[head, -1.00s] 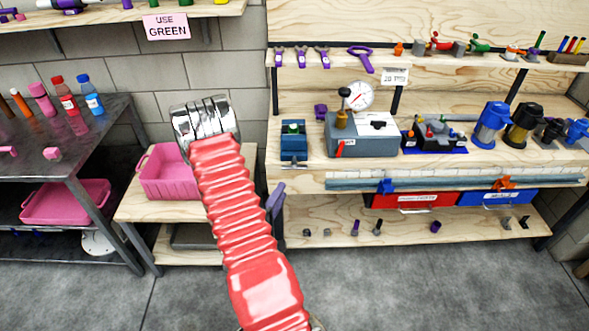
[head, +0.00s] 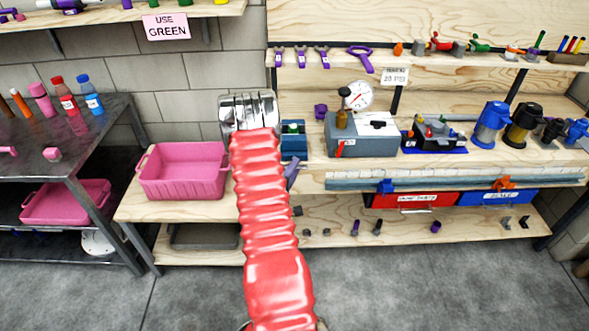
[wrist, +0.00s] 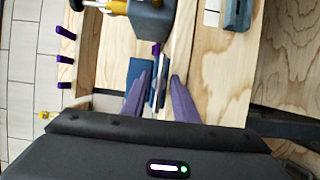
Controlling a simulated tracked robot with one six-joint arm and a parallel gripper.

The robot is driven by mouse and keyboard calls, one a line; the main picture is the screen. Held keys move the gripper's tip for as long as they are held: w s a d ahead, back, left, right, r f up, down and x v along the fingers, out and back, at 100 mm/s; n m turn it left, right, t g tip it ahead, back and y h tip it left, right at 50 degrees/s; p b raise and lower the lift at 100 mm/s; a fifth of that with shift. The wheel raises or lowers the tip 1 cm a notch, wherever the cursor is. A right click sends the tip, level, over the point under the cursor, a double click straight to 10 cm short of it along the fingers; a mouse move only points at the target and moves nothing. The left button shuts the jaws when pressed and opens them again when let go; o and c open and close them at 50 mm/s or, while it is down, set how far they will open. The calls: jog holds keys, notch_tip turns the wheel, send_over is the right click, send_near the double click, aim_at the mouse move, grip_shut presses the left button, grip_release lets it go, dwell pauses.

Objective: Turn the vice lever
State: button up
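The small blue vice (head: 294,146) stands at the left end of the workbench, partly hidden behind my red arm. In the wrist view the blue vice (wrist: 135,78) lies ahead of my gripper (wrist: 161,76). A thin pale bar, which may be its lever, shows between the two purple fingers, apart from the right one. I cannot tell whether the left finger touches it. My gripper is open. In the head view one purple finger (head: 292,172) shows just below the vice; the rest is hidden behind my arm.
A grey box with a gauge (head: 359,137) stands right of the vice. A small purple part (head: 320,111) is behind it. A pink bin (head: 183,172) is on the lower shelf at left. Red and blue drawers (head: 412,200) hang under the bench. The grey floor in front is clear.

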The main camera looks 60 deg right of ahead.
jog(key=shift+d, duration=0.6)
jog(key=shift+c, duration=0.7)
grip_shut()
jog(key=shift+a, duration=0.2)
jog(key=shift+d, duration=0.1)
